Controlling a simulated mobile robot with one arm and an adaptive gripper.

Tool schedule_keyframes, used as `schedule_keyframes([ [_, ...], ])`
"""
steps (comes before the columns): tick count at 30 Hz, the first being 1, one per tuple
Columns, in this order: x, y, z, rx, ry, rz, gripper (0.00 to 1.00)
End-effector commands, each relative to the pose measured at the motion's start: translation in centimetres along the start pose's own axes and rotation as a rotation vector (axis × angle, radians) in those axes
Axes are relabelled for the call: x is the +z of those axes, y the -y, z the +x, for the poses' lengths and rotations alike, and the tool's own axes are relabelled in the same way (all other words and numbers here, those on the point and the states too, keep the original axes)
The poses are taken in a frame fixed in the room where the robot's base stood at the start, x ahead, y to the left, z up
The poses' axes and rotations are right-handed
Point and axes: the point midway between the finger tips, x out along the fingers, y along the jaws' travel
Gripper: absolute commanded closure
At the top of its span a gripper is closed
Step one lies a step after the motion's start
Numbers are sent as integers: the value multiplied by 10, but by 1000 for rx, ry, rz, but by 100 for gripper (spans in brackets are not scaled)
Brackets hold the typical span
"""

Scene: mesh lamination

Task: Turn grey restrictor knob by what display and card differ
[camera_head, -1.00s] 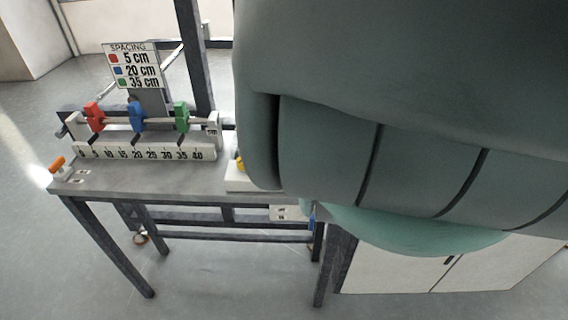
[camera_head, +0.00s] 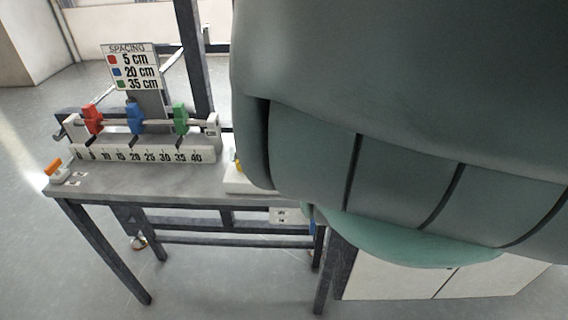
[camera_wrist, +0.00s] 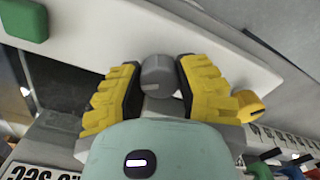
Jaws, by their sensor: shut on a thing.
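The grey restrictor knob (camera_wrist: 157,74) shows in the wrist view, in front of a white panel (camera_wrist: 105,42). My gripper (camera_wrist: 156,84), with yellow ribbed fingers and dark pads, is shut on it, one finger on each side. A light line runs down the knob's face. A label with large dark letters (camera_wrist: 40,174) is cut off at the lower left of the wrist view, and I cannot read it as a whole. I cannot make out the display or the card for this knob. In the head view my own arm hides the knob and gripper.
A yellow knob (camera_wrist: 251,104) is close beside the right finger, and a green block (camera_wrist: 22,19) is at the upper left. In the head view, a spacing card (camera_head: 132,68) stands behind red (camera_head: 92,119), blue (camera_head: 135,117) and green (camera_head: 180,117) sliders on the table (camera_head: 150,182).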

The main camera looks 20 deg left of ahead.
Motion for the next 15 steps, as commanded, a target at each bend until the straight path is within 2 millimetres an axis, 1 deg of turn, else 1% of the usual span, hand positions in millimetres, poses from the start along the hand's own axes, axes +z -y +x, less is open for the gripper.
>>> schedule_keyframes([
  [11, 1, 0, 1, 0, 2, -1, 100],
  [12, 1, 0, 1, 0, 2, -1, 60],
  [15, 1, 0, 1, 0, 1, -1, 49],
])
